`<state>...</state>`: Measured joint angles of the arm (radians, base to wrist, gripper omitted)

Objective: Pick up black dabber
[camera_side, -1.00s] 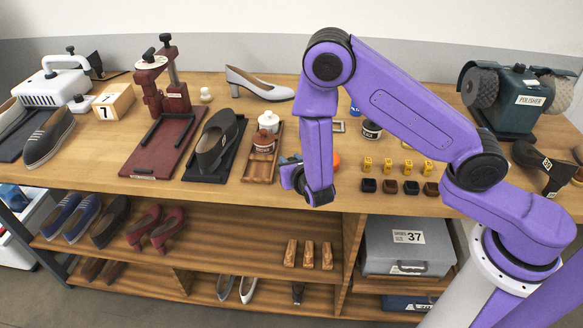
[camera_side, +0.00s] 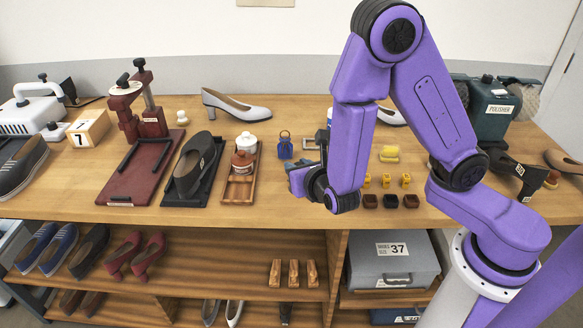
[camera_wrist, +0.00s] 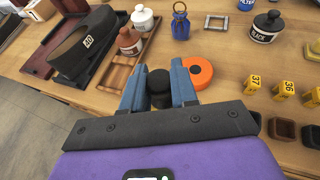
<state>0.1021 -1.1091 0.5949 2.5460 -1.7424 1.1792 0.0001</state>
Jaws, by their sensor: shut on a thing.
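The black dabber (camera_wrist: 160,86) shows as a round black knob between the blue fingers in the wrist view. My gripper (camera_wrist: 159,88) is shut on it, with one finger on either side. In the side view my gripper (camera_side: 300,181) is over the front part of the bench, and the arm hides the dabber there. The dabber's lower part is hidden in the wrist view, so I cannot tell whether it touches the bench.
A wooden tray (camera_side: 239,195) with a brown bottle (camera_side: 243,163) and a white pot (camera_side: 247,141) is to the left. A blue lantern-like thing (camera_side: 285,147) stands behind. A black-labelled jar (camera_wrist: 265,27) and yellow numbered markers (camera_wrist: 250,82) are to the right.

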